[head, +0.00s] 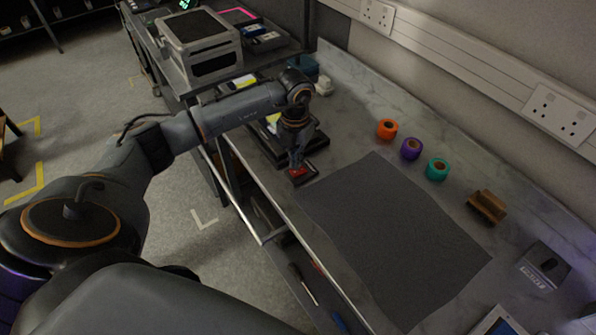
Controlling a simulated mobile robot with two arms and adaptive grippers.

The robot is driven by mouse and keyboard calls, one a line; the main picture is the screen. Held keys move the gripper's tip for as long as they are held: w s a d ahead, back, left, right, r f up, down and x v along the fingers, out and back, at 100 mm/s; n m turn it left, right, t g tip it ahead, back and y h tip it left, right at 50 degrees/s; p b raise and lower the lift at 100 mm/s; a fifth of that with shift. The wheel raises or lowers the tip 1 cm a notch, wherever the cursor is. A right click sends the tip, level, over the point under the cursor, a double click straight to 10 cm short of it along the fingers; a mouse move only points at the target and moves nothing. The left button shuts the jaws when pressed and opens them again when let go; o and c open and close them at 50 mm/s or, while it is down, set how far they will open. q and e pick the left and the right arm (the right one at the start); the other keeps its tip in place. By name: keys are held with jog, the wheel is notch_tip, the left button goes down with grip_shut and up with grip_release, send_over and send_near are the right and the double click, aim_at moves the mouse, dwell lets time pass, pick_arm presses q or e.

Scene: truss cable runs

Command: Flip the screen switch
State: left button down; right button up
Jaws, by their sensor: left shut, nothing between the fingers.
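My left gripper (297,163) is shut and empty. It points down at the far end of the bench, just above or against a small dark item with a red top (301,174); I cannot tell whether they touch. A small grey box with a dark switch-like part and a pale label (543,265) sits at the right of the bench, far from my left gripper. It looks like the switch, but its position cannot be read. Part of a lit screen (499,322) shows at the bottom edge. My right gripper is not in view.
A dark grey mat (390,235) lies flat on the bench (350,120). Orange (387,129), purple (411,149) and teal (437,169) rolls stand behind it, with a brown wooden block (487,206) to their right. A grey case (200,45) stands at the far left.

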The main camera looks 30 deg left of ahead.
aim_at(296, 172)
pick_arm(q)
jog(key=shift+s+f+b, duration=0.1)
jog(key=shift+f+b, duration=0.9)
jog(key=shift+f, duration=0.25)
dwell(0.4)
jog(key=shift+r, duration=0.1)
jog(key=shift+r+p, duration=0.75)
jog(key=shift+r, duration=0.1)
jog(key=shift+r+p, duration=1.55)
jog(key=shift+r, duration=1.05)
